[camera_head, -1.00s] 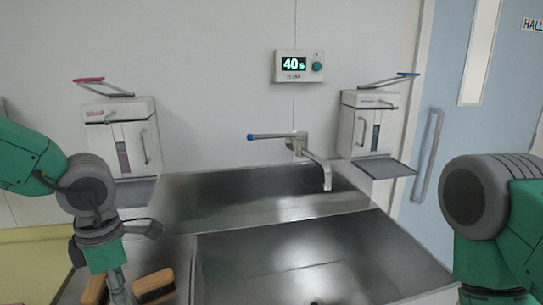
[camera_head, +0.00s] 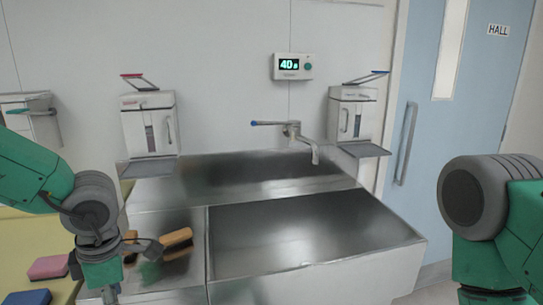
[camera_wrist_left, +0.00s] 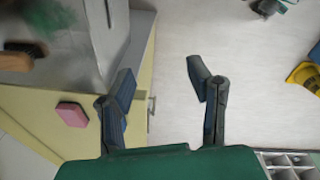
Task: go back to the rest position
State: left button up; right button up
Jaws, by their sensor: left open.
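A steel sink (camera_head: 310,235) with a tap (camera_head: 292,132) fills the middle. Wooden brushes (camera_head: 176,238) lie left of the basin. A pink sponge (camera_head: 48,267) lies on the yellow top (camera_head: 25,235). Bare floor (camera_wrist_left: 180,35) shows below.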

pick_arm(q)
jog(key=s+a+f+m+t+y+b, duration=0.1)
jog(key=s+a+f+m+y, duration=0.15)
jog(key=f+m, duration=0.5)
jog(key=s+a+f+m+t+y+b, duration=0.1)
jog(key=s+a+f+m+b, duration=0.2)
jog(key=f, duration=0.8)
jog(key=s+d+f+m+g+h, duration=0.1)
jog(key=s+d+f+m+h, duration=0.1)
jog(key=s+f+m, duration=0.4)
jog(key=s+d+f+m+h+b, duration=0.1)
jog(key=s+d+f+m+h, duration=0.1)
jog(key=s+f+m, duration=0.4)
jog(key=s+d+m, duration=0.1)
jog(key=s+m, duration=0.1)
jog(key=s, duration=0.2)
jog(key=shift+s+d+g+h, duration=0.25)
jog(key=shift+s+g+h, duration=0.1)
jog(key=shift+g, duration=0.05)
pick_arm(e)
jog(key=f, duration=0.5)
jog(key=shift+w+d+f, duration=0.1)
jog(key=shift+w+f, duration=0.1)
jog(key=shift+f, duration=0.2)
pick_arm(q)
jog(key=shift+w, duration=0.15)
